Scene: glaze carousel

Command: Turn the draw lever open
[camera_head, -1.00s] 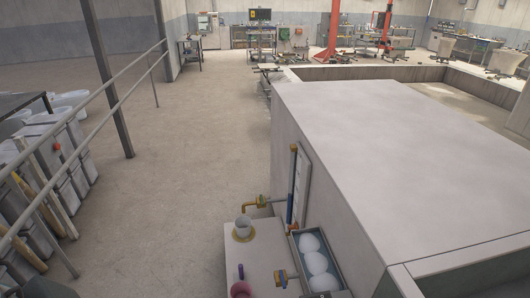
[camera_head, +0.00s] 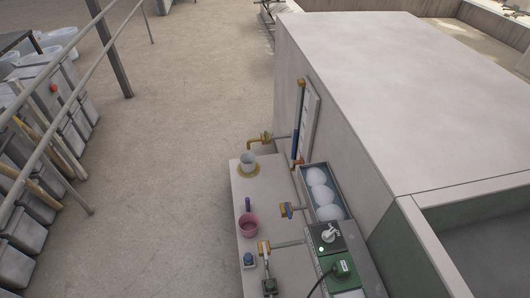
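Pipe fittings line the light bench (camera_head: 238,205) beside a large pale block. At the far end a brass spout (camera_head: 253,142) with a yellow-orange fitting hangs above a pale cup (camera_head: 248,162) on a yellow disc. Nearer, a pale fitting with an upright part (camera_head: 264,250) ends another pipe. I cannot tell which of these is the draw lever or how it is turned. Neither of my grippers is in view.
A tray (camera_head: 305,180) holds white round pieces. A dark switch panel (camera_head: 345,239) is nearer. Open floor lies left, past which are railings and grey bins.

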